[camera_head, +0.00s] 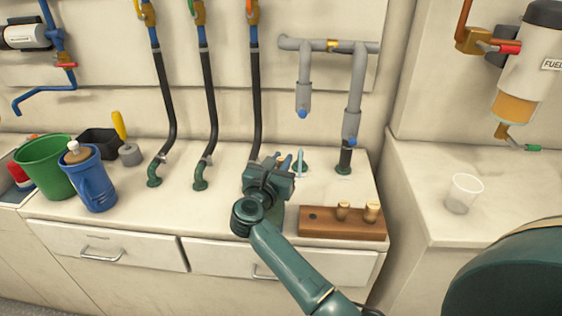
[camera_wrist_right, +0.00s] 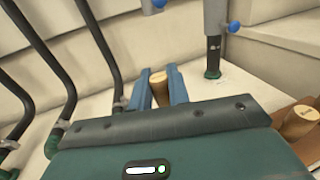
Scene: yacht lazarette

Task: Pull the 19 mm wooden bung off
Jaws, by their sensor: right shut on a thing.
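My right gripper (camera_head: 287,165) is over the back of the white counter, just right of the third black hose. In the right wrist view its two blue-grey fingers (camera_wrist_right: 161,88) are shut on a wooden bung (camera_wrist_right: 159,84). The bung's round pale end shows between the fingertips. The rest of it is hidden by the gripper, so I cannot tell whether it sits on a fitting. My left gripper is not in view.
Black hoses (camera_head: 210,100) and a grey pipe (camera_head: 356,85) stand behind. A blue jug (camera_head: 94,187) and green bucket (camera_head: 45,165) stand left, a clear cup (camera_head: 464,194) right.

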